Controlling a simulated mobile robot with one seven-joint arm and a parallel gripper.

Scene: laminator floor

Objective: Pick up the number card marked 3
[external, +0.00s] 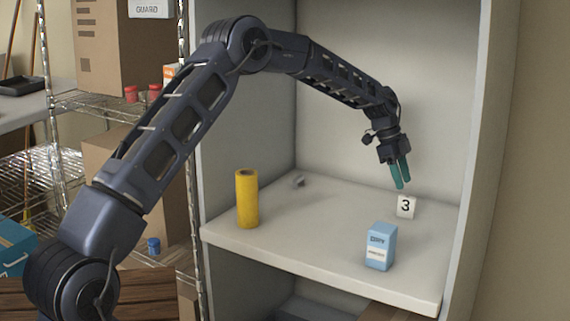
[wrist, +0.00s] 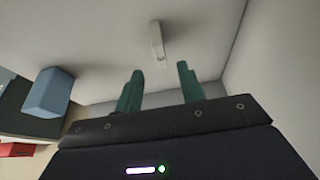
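The number card marked 3 (external: 404,207) stands upright on the cabinet shelf at the right, its black 3 facing the external camera. In the wrist view the card is a thin white piece (wrist: 157,42), seen edge-on, ahead of the fingertips and roughly centred in the gap. My gripper (external: 402,185) is just above the card in the external view, teal fingers pointing down. In the wrist view the two fingers of my gripper (wrist: 160,68) are apart with nothing between them. The gripper is open and seems clear of the card.
A blue box (external: 380,246) stands near the shelf's front edge; it also shows at left in the wrist view (wrist: 48,92). A yellow cylinder (external: 247,198) stands at the shelf's left. The cabinet's right wall (external: 484,150) is close to the card.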

